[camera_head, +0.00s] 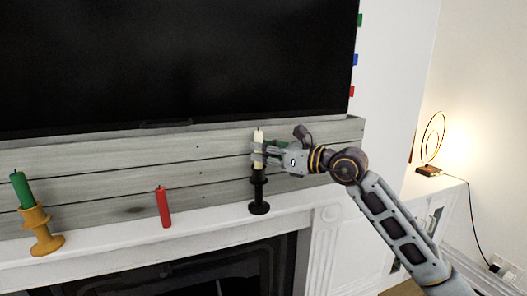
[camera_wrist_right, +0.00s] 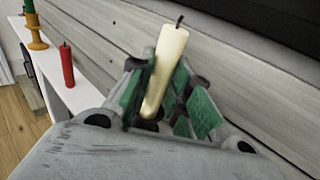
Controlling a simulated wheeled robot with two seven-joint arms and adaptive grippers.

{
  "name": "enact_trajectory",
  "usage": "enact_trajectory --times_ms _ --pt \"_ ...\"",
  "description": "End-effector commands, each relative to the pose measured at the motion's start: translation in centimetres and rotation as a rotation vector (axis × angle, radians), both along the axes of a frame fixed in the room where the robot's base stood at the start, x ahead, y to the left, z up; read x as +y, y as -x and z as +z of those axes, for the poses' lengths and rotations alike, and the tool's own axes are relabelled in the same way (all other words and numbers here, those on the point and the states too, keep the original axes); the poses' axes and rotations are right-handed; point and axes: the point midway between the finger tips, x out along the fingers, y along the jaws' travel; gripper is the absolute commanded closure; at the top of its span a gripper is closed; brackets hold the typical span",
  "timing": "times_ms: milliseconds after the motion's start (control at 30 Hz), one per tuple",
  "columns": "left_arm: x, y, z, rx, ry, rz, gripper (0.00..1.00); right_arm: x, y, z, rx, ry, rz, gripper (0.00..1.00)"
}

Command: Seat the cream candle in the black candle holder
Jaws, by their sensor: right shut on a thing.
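The cream candle (camera_head: 258,137) is upright at the top of the black candle holder (camera_head: 259,192), which stands on the white mantel. My right gripper (camera_head: 259,155) is shut on the candle, reaching in from the right. In the right wrist view, the candle (camera_wrist_right: 165,70) stands between the green-padded fingers of the right gripper (camera_wrist_right: 165,100), with its dark wick up. My left gripper is not in view.
A red candle (camera_head: 163,207) stands on the mantel (camera_head: 200,219) to the left. A green candle (camera_head: 21,190) stands in an ochre holder (camera_head: 42,232) at the far left. A dark television (camera_head: 170,60) hangs above grey wood panelling. A ring lamp (camera_head: 433,140) is at the right.

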Motion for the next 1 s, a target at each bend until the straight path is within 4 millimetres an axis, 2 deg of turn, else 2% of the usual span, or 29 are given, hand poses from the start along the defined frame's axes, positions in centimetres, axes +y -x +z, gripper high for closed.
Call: enact_trajectory --times_ms 1000 --pt "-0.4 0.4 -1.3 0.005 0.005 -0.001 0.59 0.0 0.0 -1.6 0.000 0.000 0.000 1.00"
